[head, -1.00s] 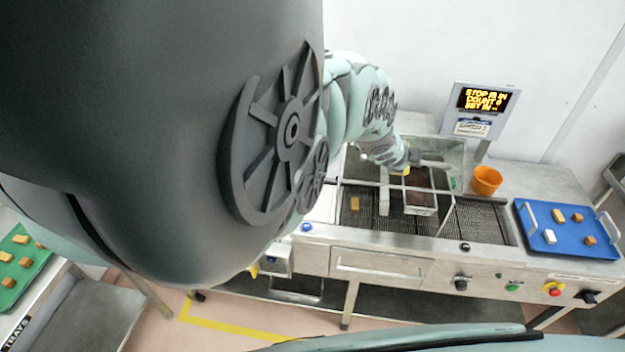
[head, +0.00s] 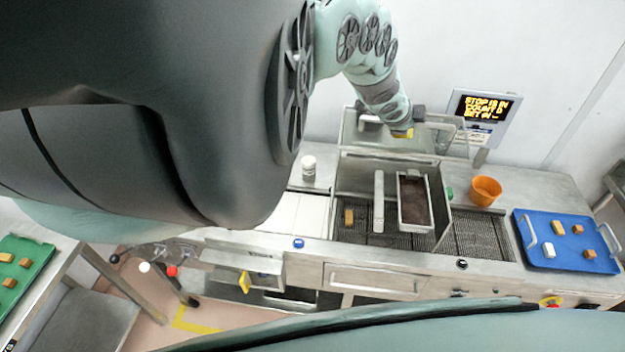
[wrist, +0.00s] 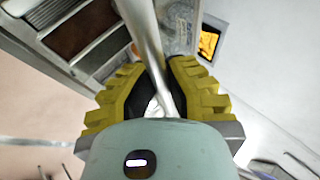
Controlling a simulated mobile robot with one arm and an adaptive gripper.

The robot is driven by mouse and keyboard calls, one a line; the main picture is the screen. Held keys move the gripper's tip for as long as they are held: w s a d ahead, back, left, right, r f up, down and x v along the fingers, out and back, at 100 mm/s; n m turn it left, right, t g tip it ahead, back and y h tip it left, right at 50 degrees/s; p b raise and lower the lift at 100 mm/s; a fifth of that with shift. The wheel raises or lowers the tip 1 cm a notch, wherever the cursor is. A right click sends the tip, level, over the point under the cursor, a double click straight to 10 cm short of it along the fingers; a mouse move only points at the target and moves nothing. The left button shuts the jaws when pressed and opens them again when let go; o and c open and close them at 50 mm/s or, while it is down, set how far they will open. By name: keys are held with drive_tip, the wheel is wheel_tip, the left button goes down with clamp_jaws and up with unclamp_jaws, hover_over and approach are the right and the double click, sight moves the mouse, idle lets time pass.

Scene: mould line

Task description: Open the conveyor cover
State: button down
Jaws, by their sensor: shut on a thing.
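The conveyor cover (head: 362,136), a clear panel with a metal frame, stands raised at the back of the conveyor (head: 395,238) in the head view. The conveyor's well below it is uncovered. My gripper (head: 404,134) is at the raised cover, with its yellow fingers by the metal bar handle (head: 442,119). In the wrist view, my gripper (wrist: 160,92) is shut on this bar (wrist: 146,40), which runs between the two yellow fingers. The exact contact is partly hidden.
In the well are a long tin with dark brown content (head: 415,203), a pale bar (head: 379,200) and a tan block (head: 348,217). To the right are an orange cup (head: 485,190), a blue tray (head: 560,257) with several blocks and the display (head: 487,107).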

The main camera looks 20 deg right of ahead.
drive_tip(key=shift+w+a+r, duration=0.15)
drive_tip(key=shift+w+r, duration=0.05)
drive_tip(key=shift+w, duration=0.25)
drive_tip(key=c, duration=1)
unclamp_jaws()
drive_tip(key=shift+a+f, duration=0.1)
